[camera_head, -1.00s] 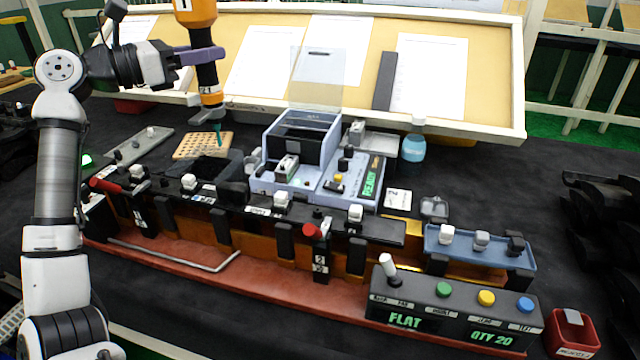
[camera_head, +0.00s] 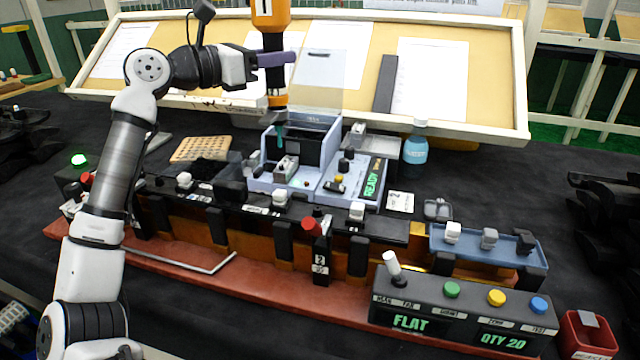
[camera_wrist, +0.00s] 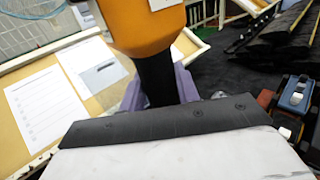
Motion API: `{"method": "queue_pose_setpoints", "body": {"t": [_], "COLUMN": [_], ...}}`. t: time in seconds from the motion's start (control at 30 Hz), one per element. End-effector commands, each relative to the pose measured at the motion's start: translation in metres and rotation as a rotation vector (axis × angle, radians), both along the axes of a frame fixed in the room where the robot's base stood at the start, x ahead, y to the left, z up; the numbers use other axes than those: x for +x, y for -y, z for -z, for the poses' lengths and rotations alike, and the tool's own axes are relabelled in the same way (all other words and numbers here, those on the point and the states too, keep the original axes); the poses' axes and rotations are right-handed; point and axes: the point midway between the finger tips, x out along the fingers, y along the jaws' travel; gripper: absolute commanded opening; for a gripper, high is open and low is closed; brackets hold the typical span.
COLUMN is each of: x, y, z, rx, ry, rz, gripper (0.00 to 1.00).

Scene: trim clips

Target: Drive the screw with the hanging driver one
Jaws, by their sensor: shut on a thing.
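The hanging driver, marked 1 (camera_head: 272,20), is orange with a black lower section and a teal bit at its lower end. My gripper (camera_head: 277,60) is shut around its dark section with purple fingers. The driver hangs upright, its bit above or in front of the blue-grey fixture (camera_head: 258,165); I cannot tell the gap. A small pale clip part (camera_head: 286,166) sits in the fixture; the screw itself is too small to make out. In the wrist view the orange driver body (camera_wrist: 145,25) fills the top middle, between the purple fingers.
A tan perforated board (camera_head: 200,149) lies to the left. A blue bottle (camera_head: 415,148) stands right. A button box (camera_head: 455,305) reads FLAT and QTY 20. A tilted board with papers is behind.

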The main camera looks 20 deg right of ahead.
Motion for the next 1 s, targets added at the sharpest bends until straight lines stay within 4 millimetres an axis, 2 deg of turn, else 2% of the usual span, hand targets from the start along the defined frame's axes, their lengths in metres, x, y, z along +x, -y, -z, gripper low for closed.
{"method": "queue_pose_setpoints", "body": {"t": [0.03,0.3,1.0], "x": [0.000,0.000,0.000], "y": [0.000,0.000,0.000], "z": [0.013,0.036,0.038], "rx": [0.000,0.001,0.001], "ry": [-0.002,-0.001,-0.001], "rz": [0.000,0.000,0.000], "gripper": [0.00,0.00,0.00]}}
